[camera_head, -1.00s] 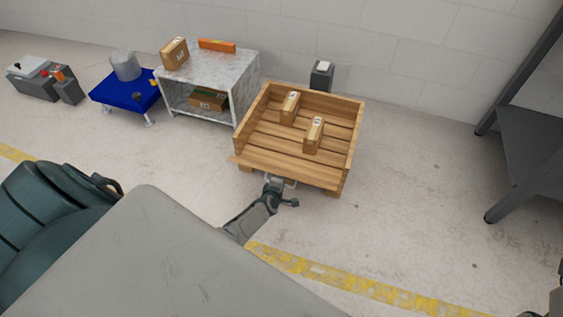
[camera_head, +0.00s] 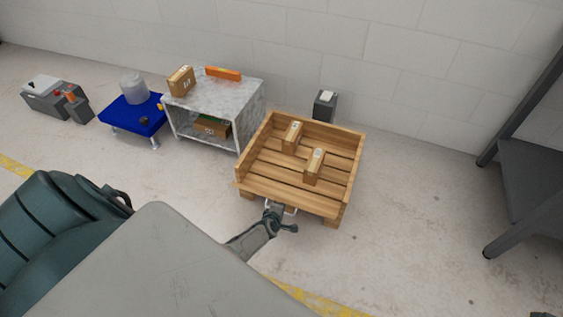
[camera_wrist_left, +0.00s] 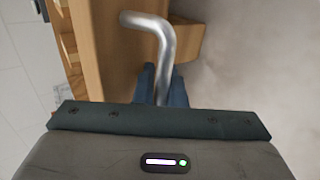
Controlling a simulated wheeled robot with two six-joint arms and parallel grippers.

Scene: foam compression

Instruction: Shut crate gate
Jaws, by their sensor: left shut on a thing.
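The wooden crate (camera_head: 302,168) stands on the floor right of centre in the head view, with raised walls at its back and sides. Its front gate (camera_head: 285,199) is a plank at the near edge, lying low, so the crate floor shows from the front. My left gripper (camera_head: 281,214) is at the near side of the gate. In the left wrist view, its fingers (camera_wrist_left: 160,86) are shut on a bent metal handle (camera_wrist_left: 164,45) beside a wooden board (camera_wrist_left: 108,50). The handle's fixing to the wood is partly hidden. My right gripper is not in view.
Two cardboard boxes (camera_head: 315,166) (camera_head: 292,137) stand in the crate. A grey shelf table (camera_head: 235,97) and a blue platform (camera_head: 128,119) are to the left. A dark metal rack (camera_head: 530,190) is at the right. Floor between crate and rack is clear.

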